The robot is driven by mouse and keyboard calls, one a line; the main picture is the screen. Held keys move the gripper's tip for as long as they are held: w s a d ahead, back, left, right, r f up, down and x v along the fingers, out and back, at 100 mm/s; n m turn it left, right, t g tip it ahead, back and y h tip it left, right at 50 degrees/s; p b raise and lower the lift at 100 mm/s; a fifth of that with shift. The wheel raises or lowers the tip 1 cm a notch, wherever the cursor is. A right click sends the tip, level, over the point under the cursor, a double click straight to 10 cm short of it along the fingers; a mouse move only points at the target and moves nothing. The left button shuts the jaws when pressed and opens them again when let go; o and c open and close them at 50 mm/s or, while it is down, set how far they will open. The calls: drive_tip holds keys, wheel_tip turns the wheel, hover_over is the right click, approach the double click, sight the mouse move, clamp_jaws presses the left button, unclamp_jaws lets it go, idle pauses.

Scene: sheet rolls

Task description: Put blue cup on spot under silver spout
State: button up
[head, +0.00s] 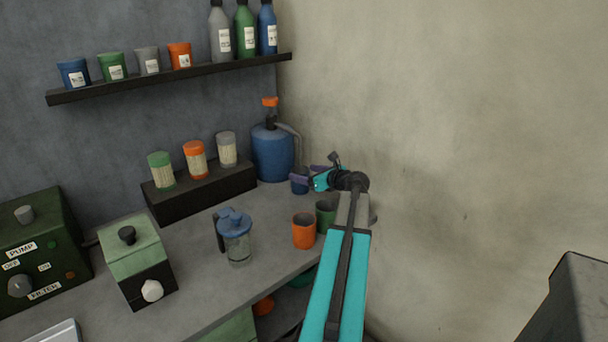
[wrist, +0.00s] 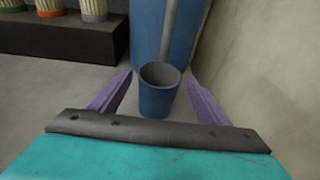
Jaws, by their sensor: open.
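The blue cup (wrist: 160,98) stands upright on the counter between the two purple fingers of my gripper (wrist: 160,77). The fingers are open, with a visible gap on each side of the cup. In the head view my gripper (head: 304,173) partly hides the blue cup (head: 299,186). A silver-grey spout (wrist: 172,28) comes down in front of a blue tank (wrist: 150,30), and its lower end meets the cup's rim in the picture. In the head view the spout (head: 290,131) curves out from the tank (head: 271,154). I cannot see any spot under the cup.
An orange cup (head: 303,232) and a green cup (head: 326,213) stand on the counter nearer me, beside my arm. A blue-lidded pitcher (head: 236,238) stands to their left. A dark riser (head: 203,191) bears several jars. The beige wall (head: 450,140) is close on the right.

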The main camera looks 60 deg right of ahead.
drive_tip(key=v, duration=1)
drive_tip(key=shift+s, duration=0.35)
drive_tip(key=shift+r, duration=0.1)
